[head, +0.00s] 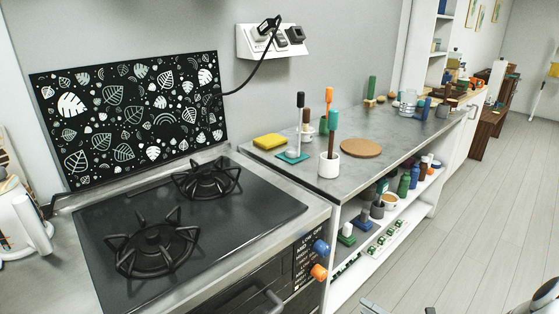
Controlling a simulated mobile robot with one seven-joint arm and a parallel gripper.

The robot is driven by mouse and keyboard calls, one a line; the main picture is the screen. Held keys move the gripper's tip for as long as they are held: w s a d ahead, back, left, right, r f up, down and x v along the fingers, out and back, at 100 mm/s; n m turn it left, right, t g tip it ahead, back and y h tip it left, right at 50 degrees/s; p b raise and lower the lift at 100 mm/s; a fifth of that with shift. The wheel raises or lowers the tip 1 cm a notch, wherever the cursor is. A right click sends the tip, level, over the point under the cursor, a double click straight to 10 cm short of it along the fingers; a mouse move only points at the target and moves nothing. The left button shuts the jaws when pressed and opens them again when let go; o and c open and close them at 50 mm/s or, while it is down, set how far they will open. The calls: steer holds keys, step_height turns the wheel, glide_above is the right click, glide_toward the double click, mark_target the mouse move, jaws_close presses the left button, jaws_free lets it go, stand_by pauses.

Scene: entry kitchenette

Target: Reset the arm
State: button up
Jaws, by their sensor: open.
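My gripper is not in view in the head view. Only small pale and dark pieces show at the bottom edge and the bottom right corner, and they are cut off by the frame. I cannot tell which of my parts they are. What the gripper holds, if anything, is hidden.
A black gas stove (240,219) stands at left with two burners. A grey counter (400,165) adjoins it, carrying a yellow sponge (269,141), a white cup (329,164) with brushes and a round brown board (361,148). Below are filled shelves. The floor (500,200) at right is clear.

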steer(key=s+a+r+n+g+h, duration=0.35)
steer(key=a+r+n, duration=0.25)
steer(key=r+n, duration=0.5)
steer(key=s+a+r+n+g+h, duration=0.3)
steer(key=s+a+r+n+g, duration=0.2)
steer(key=r+n, duration=0.65)
steer(key=s+a+r+n+g+h, duration=0.35)
steer(key=s+a+r+n, duration=0.2)
steer(key=r+n, duration=0.55)
steer(key=shift+s+d+r+n+t+h, duration=0.9)
steer(key=shift+s+r+n+t, duration=1.5)
steer(key=shift+n, duration=1.85)
step_height(320, 180, up, 14)
steer(key=p, duration=1.4)
steer(key=shift+s+f+p, duration=0.15)
steer(key=shift+f+p, duration=0.05)
steer(key=shift+p, duration=0.1)
steer(key=shift+a, duration=0.1)
